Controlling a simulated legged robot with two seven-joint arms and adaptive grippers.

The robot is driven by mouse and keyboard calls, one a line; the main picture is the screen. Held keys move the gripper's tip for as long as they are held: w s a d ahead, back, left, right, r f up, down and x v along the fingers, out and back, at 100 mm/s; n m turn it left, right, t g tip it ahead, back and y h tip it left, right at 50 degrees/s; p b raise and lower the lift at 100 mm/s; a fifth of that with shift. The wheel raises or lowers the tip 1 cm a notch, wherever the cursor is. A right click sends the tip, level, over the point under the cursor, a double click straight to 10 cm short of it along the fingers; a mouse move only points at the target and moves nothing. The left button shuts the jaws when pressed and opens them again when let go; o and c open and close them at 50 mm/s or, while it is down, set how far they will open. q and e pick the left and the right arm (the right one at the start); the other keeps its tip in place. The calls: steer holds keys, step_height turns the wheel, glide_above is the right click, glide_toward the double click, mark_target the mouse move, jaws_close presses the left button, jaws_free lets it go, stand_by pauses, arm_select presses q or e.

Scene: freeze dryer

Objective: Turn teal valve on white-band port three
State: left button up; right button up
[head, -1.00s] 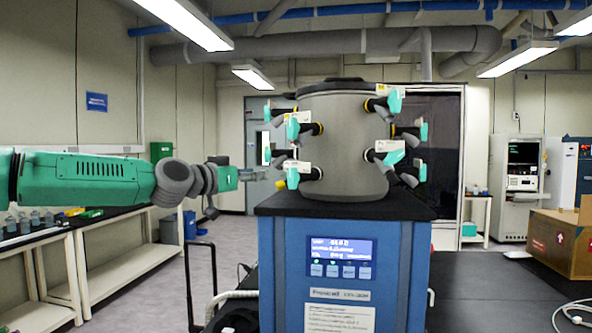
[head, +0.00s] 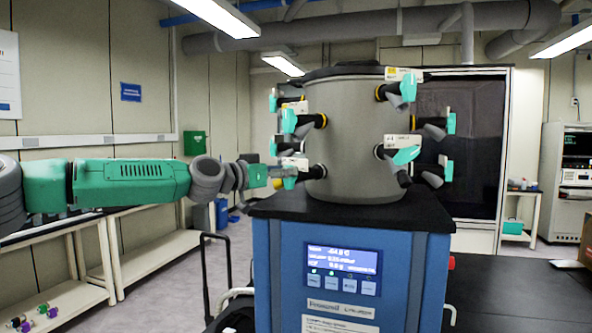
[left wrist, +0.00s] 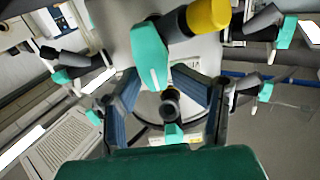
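The grey drum (head: 352,140) carries several black ports with teal valves. My left gripper (head: 277,172) is at the drum's lower left port, by its teal valve (head: 290,182). In the left wrist view its two ridged fingers (left wrist: 165,100) are open, one on each side of a dark port (left wrist: 170,104) with a small teal valve (left wrist: 173,132) below. Contact cannot be told. A pale-banded port (head: 380,152) with a teal valve (head: 405,156) sits lower right. Port numbers are unreadable.
The drum stands on a blue cabinet (head: 280,265) with a lit display (head: 342,268). More ports stick out on both sides of the drum. A dark table (head: 520,295) lies to the right. White benches (head: 150,250) line the left wall.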

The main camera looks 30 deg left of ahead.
arm_select(q)
steer(key=shift+w+a+f, duration=0.25)
steer(key=shift+a+f, duration=0.05)
steer(key=shift+a, duration=0.2)
steer(key=shift+s+d+r, duration=0.2)
steer(key=shift+d+r, duration=0.05)
steer(key=shift+d, duration=0.2)
steer(key=c, duration=0.8)
steer(key=shift+s+d+r, duration=0.1)
steer(key=shift+d+r, duration=0.15)
steer(key=shift+d, duration=0.25)
jaws_close()
steer(key=shift+w+a+f+n+b, duration=0.1)
steer(key=shift+a+n+b, duration=0.25)
steer(key=shift+n+b, duration=1.1)
steer(key=shift+w+a+f+n+b, duration=0.1)
steer(key=shift+a+n+b, duration=0.35)
steer(key=shift+n, duration=2.05)
steer(key=shift+w+a+f+n+b, duration=0.1)
steer(key=shift+a+n+b, duration=0.15)
steer(key=shift+n+b, duration=1.25)
arm_select(e)
steer(key=shift+d+f+p, duration=0.1)
steer(key=shift+f+p, duration=0.4)
steer(key=shift+f, duration=2.4)
arm_select(q)
steer(key=shift+n, duration=0.65)
